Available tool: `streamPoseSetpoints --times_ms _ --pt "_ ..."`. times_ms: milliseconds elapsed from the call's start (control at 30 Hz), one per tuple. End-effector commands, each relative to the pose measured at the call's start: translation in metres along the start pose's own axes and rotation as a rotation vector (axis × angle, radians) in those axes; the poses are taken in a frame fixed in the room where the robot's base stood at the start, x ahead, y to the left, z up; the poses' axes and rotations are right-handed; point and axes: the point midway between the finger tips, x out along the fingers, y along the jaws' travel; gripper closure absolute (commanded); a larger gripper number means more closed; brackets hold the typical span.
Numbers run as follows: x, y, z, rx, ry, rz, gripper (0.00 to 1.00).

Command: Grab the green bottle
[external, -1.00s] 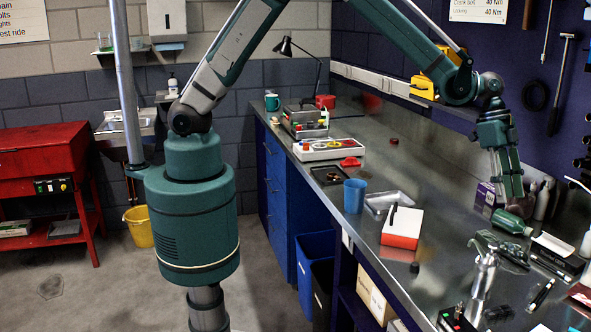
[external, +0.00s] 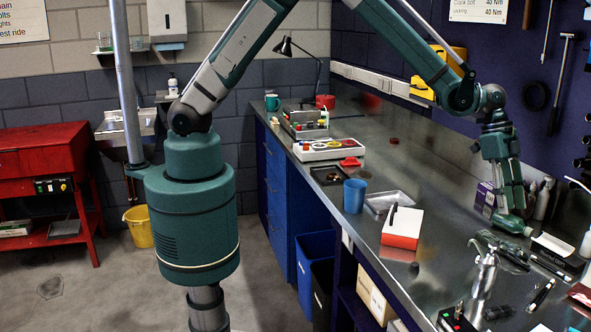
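The green bottle (external: 508,223) lies on its side on the metal bench at the right, its pale neck end pointing right. My gripper (external: 515,204) points down just above it, with its fingertips at the bottle's upper side. The fingers partly cover the bottle. I cannot tell whether the fingertips touch it or how far apart they are.
A dark box (external: 556,254) sits right of the bottle, and a purple box (external: 486,198) stands behind it at left. Pale upright bottles (external: 543,199) stand near the wall. A metal repair-stand clamp (external: 487,262) is in front. The bench's left middle has free room.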

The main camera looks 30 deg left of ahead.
Motion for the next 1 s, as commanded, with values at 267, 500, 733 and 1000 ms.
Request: streamPoseSetpoints --times_ms 267,500,733,1000 --pt "0.028 0.001 -0.001 0.001 0.0 0.0 0.65" --pt "0.043 0.001 -0.001 0.0 0.0 0.0 0.65" --pt "0.044 0.001 0.0 0.0 0.0 0.0 0.65" --pt "0.044 0.001 0.0 0.0 0.0 0.0 0.65"
